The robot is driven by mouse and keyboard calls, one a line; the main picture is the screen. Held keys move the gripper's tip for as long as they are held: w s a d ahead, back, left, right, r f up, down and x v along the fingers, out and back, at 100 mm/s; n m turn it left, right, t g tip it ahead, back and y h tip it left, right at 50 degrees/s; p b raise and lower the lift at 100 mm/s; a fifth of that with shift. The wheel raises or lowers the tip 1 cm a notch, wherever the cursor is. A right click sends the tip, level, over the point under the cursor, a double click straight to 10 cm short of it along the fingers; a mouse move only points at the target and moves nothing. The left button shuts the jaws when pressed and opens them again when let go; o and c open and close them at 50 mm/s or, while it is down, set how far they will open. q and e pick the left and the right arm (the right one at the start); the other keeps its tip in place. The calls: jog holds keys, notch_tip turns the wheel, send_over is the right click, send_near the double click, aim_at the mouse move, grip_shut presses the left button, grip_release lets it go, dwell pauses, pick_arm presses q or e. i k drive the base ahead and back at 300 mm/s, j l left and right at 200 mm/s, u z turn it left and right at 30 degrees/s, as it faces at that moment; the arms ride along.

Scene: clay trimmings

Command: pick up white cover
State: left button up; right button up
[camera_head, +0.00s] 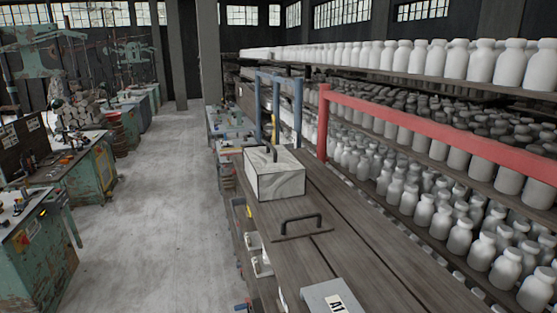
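A white box-shaped piece with grey marbling (282,183) stands on a long wooden bench (345,230). It looks like the white cover. A dark handle (269,152) rises from its top. Its underside and far sides are hidden, so I cannot tell whether anything is inside or under it. Neither of my grippers is in view, and nothing is seen touching the white piece.
A dark handle on a flat plate (302,226) lies nearer on the bench. A grey labelled box (328,298) sits at the bottom edge. A red rail (420,128) and shelves of pale bottles line the right. Open floor (160,200) lies left, beside green machines (90,175).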

aim_at(273, 173)
jog(key=i+j+z, duration=0.15)
jog(key=i+j, duration=0.25)
jog(key=i+j+z, duration=0.2)
jog(key=i+j, duration=0.15)
jog(key=i+j+z, duration=0.15)
jog(key=i+j, duration=0.2)
jog(key=j, duration=0.25)
jog(key=i+j+z, duration=0.2)
jog(key=j, duration=0.35)
jog(key=i+j+z, duration=0.15)
jog(key=i+j, duration=0.25)
jog(key=j, duration=0.2)
jog(key=i+j+z, duration=0.2)
jog(key=j, duration=0.4)
jog(key=i+j+z, duration=0.15)
jog(key=j, duration=0.5)
jog(key=i+j+z, duration=0.2)
jog(key=j, duration=0.5)
